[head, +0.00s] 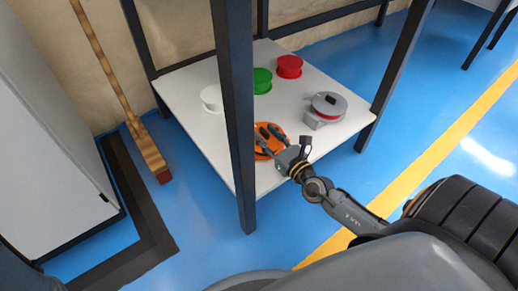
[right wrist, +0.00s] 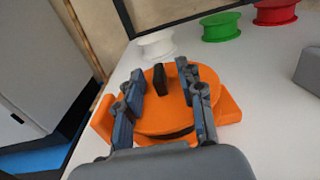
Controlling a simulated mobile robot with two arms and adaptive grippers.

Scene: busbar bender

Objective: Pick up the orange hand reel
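The orange hand reel (right wrist: 158,118) lies on the white lower shelf (head: 190,80). It is a round orange disc with a dark upright handle (right wrist: 160,80) on top. In the head view the reel (head: 262,153) is partly hidden by a dark table leg and my right gripper. My right gripper (head: 268,135) reaches over the reel from the right. In the right wrist view its two fingers (right wrist: 158,78) are spread wide, one on each side of the handle, with visible gaps to it. My left gripper is not in view.
A dark post (head: 236,120) stands at the shelf's front corner, close to the reel. White (head: 211,98), green (head: 262,80) and red (head: 289,67) spools and a grey reel (head: 328,105) share the shelf. A broom (head: 150,150) leans at the left.

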